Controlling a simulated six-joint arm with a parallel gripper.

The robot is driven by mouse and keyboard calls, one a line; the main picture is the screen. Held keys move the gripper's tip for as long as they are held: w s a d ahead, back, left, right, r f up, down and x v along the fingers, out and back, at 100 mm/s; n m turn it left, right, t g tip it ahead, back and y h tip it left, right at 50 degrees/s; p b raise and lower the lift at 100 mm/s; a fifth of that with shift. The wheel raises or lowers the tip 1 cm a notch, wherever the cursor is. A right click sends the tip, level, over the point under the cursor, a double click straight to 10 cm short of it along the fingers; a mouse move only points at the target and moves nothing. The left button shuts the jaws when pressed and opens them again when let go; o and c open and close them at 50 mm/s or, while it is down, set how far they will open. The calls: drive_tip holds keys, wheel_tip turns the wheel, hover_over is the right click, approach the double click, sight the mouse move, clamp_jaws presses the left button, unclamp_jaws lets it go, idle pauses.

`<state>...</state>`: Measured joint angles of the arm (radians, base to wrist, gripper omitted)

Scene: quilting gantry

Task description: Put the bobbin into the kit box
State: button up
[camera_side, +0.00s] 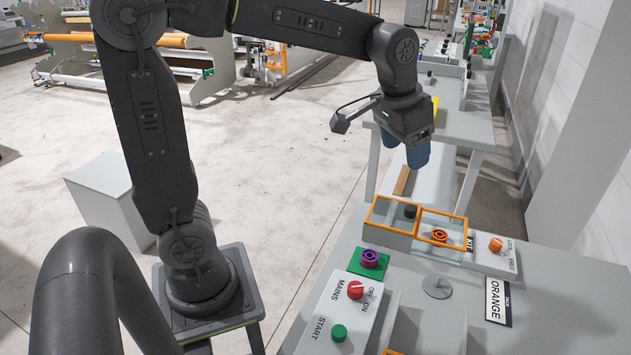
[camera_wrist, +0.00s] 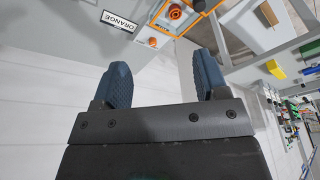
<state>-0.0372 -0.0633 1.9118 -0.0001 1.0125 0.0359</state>
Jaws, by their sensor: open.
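A purple bobbin (camera_side: 369,257) sits on a green square pad at the left of the grey table. The kit box (camera_side: 391,238) is orange-rimmed with two compartments. An orange bobbin (camera_side: 439,235) shows in its right compartment, and a dark round piece (camera_side: 410,211) in its left one. The orange bobbin (camera_wrist: 175,12) also appears at the top of the wrist view, by the box's orange rim (camera_wrist: 157,27). My gripper (camera_side: 418,160) hangs above and beyond the box, with blue fingers pointing down. In the wrist view its fingers (camera_wrist: 163,65) are apart with nothing between them.
A control panel with a red MAINS knob (camera_side: 355,290) and green START button (camera_side: 339,333) stands at the front left. A LOCK/FREE knob panel (camera_side: 496,245) is right of the box. An ORANGE sign (camera_side: 498,301) and a grey disc (camera_side: 437,286) lie on the table.

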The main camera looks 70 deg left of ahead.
drive_tip(key=s+d+f+t, duration=0.1)
drive_tip(key=s+f+t, duration=0.1)
drive_tip(key=s, duration=1.5)
drive_tip(key=shift+d+f, duration=0.15)
drive_tip(key=shift+d, duration=0.05)
